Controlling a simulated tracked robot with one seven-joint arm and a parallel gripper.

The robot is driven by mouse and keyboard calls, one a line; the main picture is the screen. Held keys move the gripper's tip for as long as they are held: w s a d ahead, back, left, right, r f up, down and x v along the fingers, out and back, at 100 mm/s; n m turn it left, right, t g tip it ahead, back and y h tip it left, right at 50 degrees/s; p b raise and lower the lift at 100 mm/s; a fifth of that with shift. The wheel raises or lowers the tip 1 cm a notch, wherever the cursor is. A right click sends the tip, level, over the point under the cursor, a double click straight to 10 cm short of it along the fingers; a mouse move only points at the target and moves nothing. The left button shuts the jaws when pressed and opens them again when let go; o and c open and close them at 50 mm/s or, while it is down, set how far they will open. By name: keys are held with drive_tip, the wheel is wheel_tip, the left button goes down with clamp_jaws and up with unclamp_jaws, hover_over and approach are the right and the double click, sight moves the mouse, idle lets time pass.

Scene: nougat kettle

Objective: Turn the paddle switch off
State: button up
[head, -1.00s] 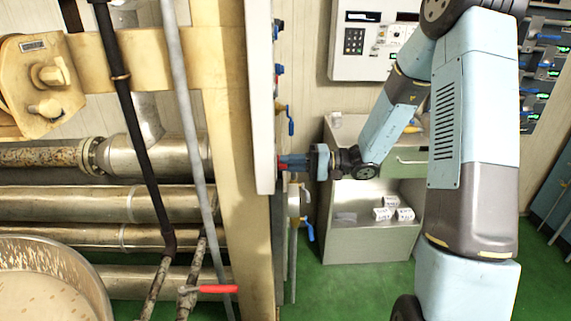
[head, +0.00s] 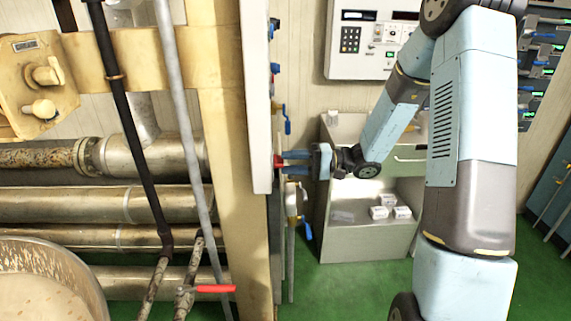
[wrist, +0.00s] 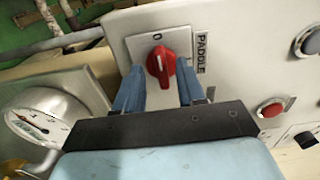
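The paddle switch is a red rotary knob (wrist: 161,66) on a pale square plate, with a sign reading PADDLE (wrist: 202,53) to its right. A 0 mark stands above the knob, and the knob's white line points up roughly toward it. My gripper (wrist: 160,80) has its two blue fingers on either side of the knob, with gaps showing, so it looks open around it. In the head view my gripper (head: 290,164) reaches left to the panel, where a bit of the red knob (head: 277,161) shows at the panel's edge.
A round gauge (wrist: 40,118) sits left of the switch. A red button (wrist: 271,107) and a black selector (wrist: 305,139) are to its right. In the head view, blue-handled valves (head: 287,122) line the panel side. A red-handled valve (head: 215,289) and a kettle (head: 45,250) are lower left.

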drive_tip(key=d, duration=1.2)
drive_tip(key=shift+s+d, duration=0.2)
drive_tip(key=s+a+r+n+g+h, duration=0.1)
drive_tip(key=s+a+r+h, duration=0.15)
drive_tip(key=s+h, duration=0.35)
drive_tip(key=s+a+r+n+g+h, duration=0.15)
drive_tip(key=s+r+h, duration=0.25)
drive_tip(key=s, duration=0.4)
drive_tip(key=s+d+r+m+t+h, duration=0.2)
drive_tip(key=s+d+r+t+h, duration=0.5)
drive_tip(key=s+r+h, duration=0.1)
drive_tip(key=s+r, duration=0.1)
drive_tip(key=s, duration=0.1)
drive_tip(key=shift+s+d+r, duration=0.35)
drive_tip(key=shift+d, duration=0.05)
drive_tip(key=shift+t, duration=0.25)
